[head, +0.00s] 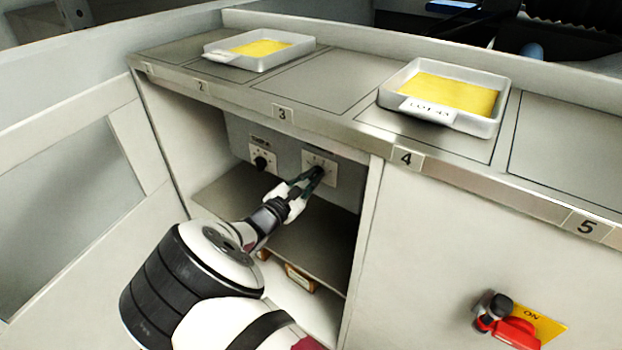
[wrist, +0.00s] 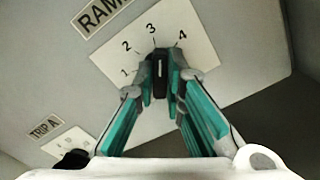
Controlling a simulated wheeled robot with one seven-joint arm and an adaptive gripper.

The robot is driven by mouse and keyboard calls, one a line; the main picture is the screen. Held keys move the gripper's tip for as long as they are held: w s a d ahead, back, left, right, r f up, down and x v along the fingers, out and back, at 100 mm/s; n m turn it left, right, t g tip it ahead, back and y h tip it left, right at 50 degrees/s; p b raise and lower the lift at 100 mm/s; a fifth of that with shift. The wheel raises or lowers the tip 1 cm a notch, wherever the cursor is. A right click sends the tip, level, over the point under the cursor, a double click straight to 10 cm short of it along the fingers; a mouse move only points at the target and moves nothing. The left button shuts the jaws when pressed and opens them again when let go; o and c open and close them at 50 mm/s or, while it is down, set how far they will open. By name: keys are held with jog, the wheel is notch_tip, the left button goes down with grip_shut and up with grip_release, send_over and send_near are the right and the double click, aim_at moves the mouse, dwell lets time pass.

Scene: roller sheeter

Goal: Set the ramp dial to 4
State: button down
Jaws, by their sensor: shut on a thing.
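The ramp dial is a black knob (wrist: 160,72) on a white plate (wrist: 203,57) marked 1, 2, 3 and 4, under a label that begins RAM (wrist: 104,14). The knob's pale line points up in the wrist view, close to the 3 and left of the 4; its exact setting is hard to tell. My gripper (wrist: 161,82) is shut on the knob, one finger on each side. In the head view my gripper (head: 317,176) reaches into the open bay to the same plate (head: 329,161).
A shelf (head: 315,240) lies below. The worktop above bears two trays (head: 258,62) (head: 490,124) with yellow contents. A red switch (head: 514,332) is at lower right.

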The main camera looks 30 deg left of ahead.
jog(key=m+b, duration=0.1)
jog(key=m, duration=0.5)
jog(key=shift+s+f+m, duration=0.1)
jog(key=shift+f+m, duration=0.05)
jog(key=shift+m, duration=0.15)
dwell(0.5)
jog(key=c, duration=1.7)
grip_release()
jog(key=shift+o, duration=0.2)
jog(key=s, duration=0.7)
jog(key=shift+s+a, duration=0.25)
